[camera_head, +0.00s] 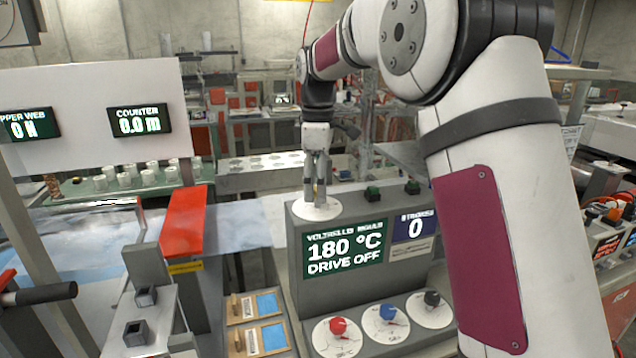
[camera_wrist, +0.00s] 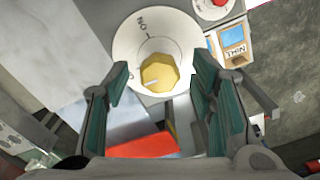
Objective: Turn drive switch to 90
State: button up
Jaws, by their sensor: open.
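A yellow faceted knob (camera_wrist: 160,73) sits on a round white dial (camera_wrist: 128,45) in the wrist view. "ON" is printed upside down beside a mark on the dial. My gripper (camera_wrist: 162,78) is open, with one finger to each side of the knob and gaps between. In the head view my gripper (camera_head: 316,196) points down over the white dial (camera_head: 318,212) on top of the grey console; the knob is hidden there by the fingers. The console display (camera_head: 345,248) reads 180 °C and DRIVE OFF.
Red (camera_head: 338,326), blue (camera_head: 388,312) and dark (camera_head: 432,298) knobs stand on the console's lower front. A red-orange part (camera_head: 184,222) rises at left. My arm covers the right side.

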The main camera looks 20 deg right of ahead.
jog(key=shift+c, duration=0.6)
jog(key=c, duration=1)
jog(key=m, duration=0.4)
jog(key=shift+m, duration=0.4)
jog(key=m, duration=0.4)
jog(key=shift+m, duration=0.3)
jog(key=m, duration=0.4)
jog(key=shift+a+m, duration=0.1)
jog(key=shift+m, duration=2.1)
